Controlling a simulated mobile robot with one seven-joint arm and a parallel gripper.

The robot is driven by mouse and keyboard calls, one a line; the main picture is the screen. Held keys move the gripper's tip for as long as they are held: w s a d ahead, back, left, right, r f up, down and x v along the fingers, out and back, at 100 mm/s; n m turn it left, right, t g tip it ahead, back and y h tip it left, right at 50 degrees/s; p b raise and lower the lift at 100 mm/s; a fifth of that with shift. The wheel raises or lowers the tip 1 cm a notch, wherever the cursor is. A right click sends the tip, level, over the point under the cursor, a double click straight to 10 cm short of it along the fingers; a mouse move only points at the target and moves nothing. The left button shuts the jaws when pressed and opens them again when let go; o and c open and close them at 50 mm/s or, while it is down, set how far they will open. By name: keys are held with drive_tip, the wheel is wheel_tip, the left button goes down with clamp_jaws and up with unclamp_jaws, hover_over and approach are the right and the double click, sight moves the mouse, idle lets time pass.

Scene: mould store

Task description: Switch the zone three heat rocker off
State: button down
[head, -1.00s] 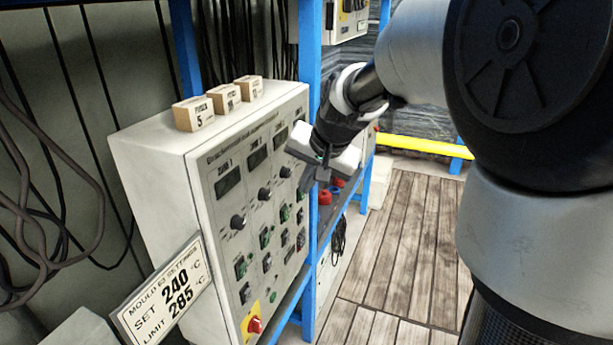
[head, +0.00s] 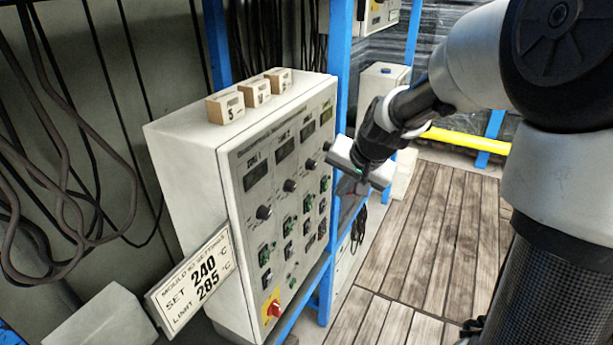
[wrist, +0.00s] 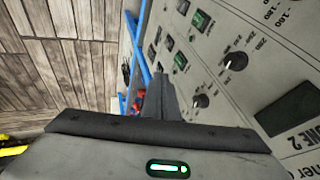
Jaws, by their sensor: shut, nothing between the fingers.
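The grey control panel (head: 245,225) carries columns of displays, black knobs and rockers. The zone 1 column is nearest. In the third column I see a display (head: 307,130), a knob (head: 310,163) and a small green-lit rocker (head: 307,204); its label is too small to read. My gripper (head: 349,195) is shut and empty, in front of the panel's far right side and apart from the rockers as far as I can tell. In the wrist view its fingers (wrist: 163,85) point along the panel face. Green rockers (wrist: 200,21) and knobs (wrist: 235,62) show beyond and right of them.
Several wooden blocks (head: 225,107) stand on the panel's top. A settings sign (head: 192,280) leans at its near side. A red rotary switch on yellow (head: 272,308) sits low on the panel. Blue posts (head: 341,75) frame the rack. The wooden floor (head: 435,215) at right is clear.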

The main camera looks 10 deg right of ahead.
sight(309, 204)
drive_tip(key=shift+w+d+f, duration=0.1)
drive_tip(key=shift+d+f, duration=0.05)
drive_tip(key=shift+f, duration=0.25)
drive_tip(key=w+a+f, duration=0.4)
drive_tip(key=w+f, duration=0.3)
drive_tip(key=f, duration=0.2)
drive_tip(key=shift+w+a+f, duration=0.2)
drive_tip(key=shift+f, duration=0.15)
